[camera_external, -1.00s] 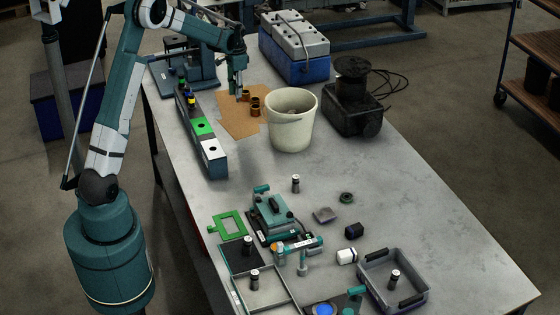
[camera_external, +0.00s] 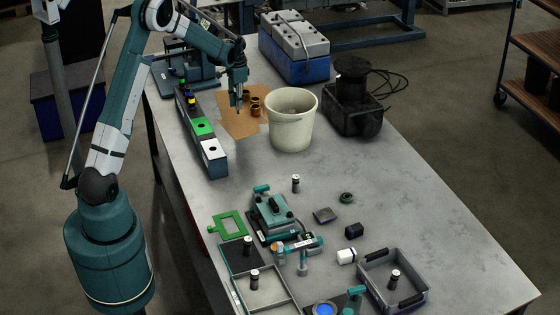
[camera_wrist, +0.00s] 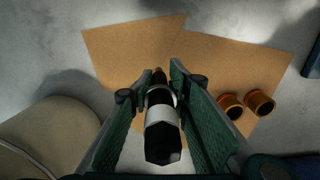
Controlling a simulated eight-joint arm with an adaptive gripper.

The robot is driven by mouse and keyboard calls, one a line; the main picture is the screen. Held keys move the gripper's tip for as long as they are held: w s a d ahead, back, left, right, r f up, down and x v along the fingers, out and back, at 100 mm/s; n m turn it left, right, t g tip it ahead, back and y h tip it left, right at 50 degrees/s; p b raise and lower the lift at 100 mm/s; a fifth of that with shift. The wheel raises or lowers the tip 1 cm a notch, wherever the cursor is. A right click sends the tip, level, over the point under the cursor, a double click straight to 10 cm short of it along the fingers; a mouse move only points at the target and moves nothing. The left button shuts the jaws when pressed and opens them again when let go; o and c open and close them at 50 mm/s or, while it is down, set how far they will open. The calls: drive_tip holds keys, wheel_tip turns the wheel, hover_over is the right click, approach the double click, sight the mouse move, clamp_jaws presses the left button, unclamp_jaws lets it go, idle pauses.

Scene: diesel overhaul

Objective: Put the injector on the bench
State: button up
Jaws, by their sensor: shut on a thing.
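My gripper (camera_external: 238,103) is low over the brown sheet at the far end of the bench (camera_external: 420,195). In the wrist view, its green-padded jaws (camera_wrist: 160,115) are shut on the injector (camera_wrist: 163,135). The injector has a black hexagonal end, a pale band and a narrow brownish tip pointing away from the camera. In the external view the jaws mostly hide it, and I cannot tell whether its tip touches the sheet.
The brown sheet (camera_wrist: 130,45) holds copper-coloured rings (camera_wrist: 260,102) right of my gripper. A cream bucket (camera_external: 291,128) stands close by on the right. A long block with coloured plates (camera_external: 203,128) lies left.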

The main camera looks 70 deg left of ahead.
drive_tip(key=shift+f, duration=1.85)
drive_tip(key=shift+f, duration=0.2)
drive_tip(key=o, duration=1.1)
drive_tip(key=shift+r, duration=0.25)
drive_tip(key=r, duration=1.2)
drive_tip(key=shift+d, duration=0.2)
